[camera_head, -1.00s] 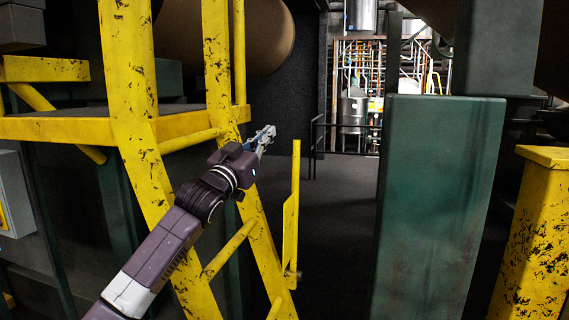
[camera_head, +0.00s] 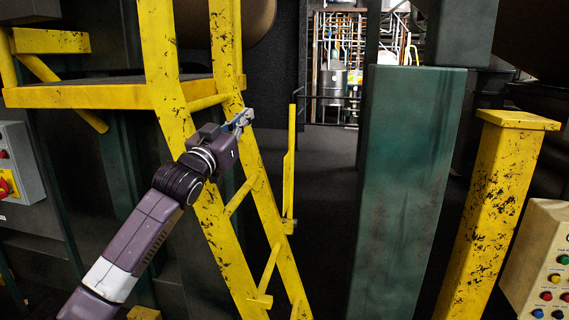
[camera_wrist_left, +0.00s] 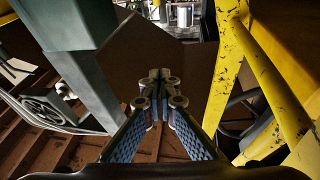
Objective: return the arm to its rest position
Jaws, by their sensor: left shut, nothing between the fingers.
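My left gripper (camera_head: 243,118) is shut and empty. It is at the end of my left arm, which reaches up from the lower left in the head view. It overlaps the right rail of the yellow ladder (camera_head: 228,258) in the picture; whether it touches cannot be told. In the left wrist view the fingers (camera_wrist_left: 160,82) are together, pointing away from the camera, with nothing between them. My right gripper is not in view.
A green pillar (camera_head: 408,190) stands right of centre, with a worn yellow post (camera_head: 492,210) beside it. A button panel (camera_head: 545,262) is at the lower right, and a grey switch box (camera_head: 20,150) at the left. Dark open floor (camera_head: 328,185) lies between ladder and pillar.

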